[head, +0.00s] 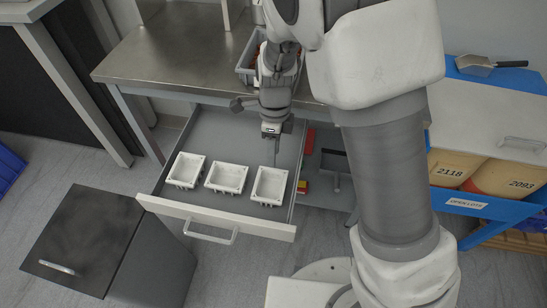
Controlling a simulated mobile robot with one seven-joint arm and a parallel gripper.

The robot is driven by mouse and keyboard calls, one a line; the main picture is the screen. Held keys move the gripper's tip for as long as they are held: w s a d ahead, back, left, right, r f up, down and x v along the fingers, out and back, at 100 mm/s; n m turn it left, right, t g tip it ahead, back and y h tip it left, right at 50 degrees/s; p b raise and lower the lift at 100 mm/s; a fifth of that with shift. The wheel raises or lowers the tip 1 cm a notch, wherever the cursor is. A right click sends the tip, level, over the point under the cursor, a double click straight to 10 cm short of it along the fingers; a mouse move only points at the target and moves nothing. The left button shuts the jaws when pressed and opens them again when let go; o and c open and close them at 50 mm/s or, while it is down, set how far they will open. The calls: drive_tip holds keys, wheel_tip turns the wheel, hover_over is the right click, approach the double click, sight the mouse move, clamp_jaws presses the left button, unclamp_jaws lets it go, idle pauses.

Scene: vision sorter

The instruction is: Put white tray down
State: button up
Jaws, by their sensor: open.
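Three small white trays stand upright in a row in the open drawer: a left one (186,170), a middle one (226,178) and a right one (269,186). They look empty. The drawer (215,212) is pulled out under the steel bench. My gripper (274,150) points down over the drawer, behind the right tray and apart from it. It is open and holds nothing that I can see. The frames do not show which tray the task means.
A grey bin (246,66) sits on the steel bench (175,58), partly hidden by my arm. A dark cabinet (85,240) stands at the front left. A blue-framed station (487,213) with numbered tan containers is at the right. The drawer's rear floor is clear.

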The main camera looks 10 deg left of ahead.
drive_tip(key=d+r+n+t+y+p, duration=0.1)
drive_tip(key=d+r+n, duration=0.15)
drive_tip(key=r, duration=0.55)
drive_tip(key=d+r+n+p, duration=0.1)
drive_tip(key=d+r+n, duration=0.15)
drive_tip(key=r, duration=0.45)
drive_tip(key=s+d+r+n+t+h, duration=0.1)
drive_tip(key=s+d+r+n+t, duration=0.4)
drive_tip(key=s+d+r+n, duration=0.6)
drive_tip(key=shift+s+d+r+n+t, duration=0.2)
drive_tip(key=shift+s+d+n+t, duration=0.2)
drive_tip(key=shift+s+d+n, duration=1.2)
drive_tip(key=shift+w+d, duration=0.3)
drive_tip(key=shift+w, duration=0.1)
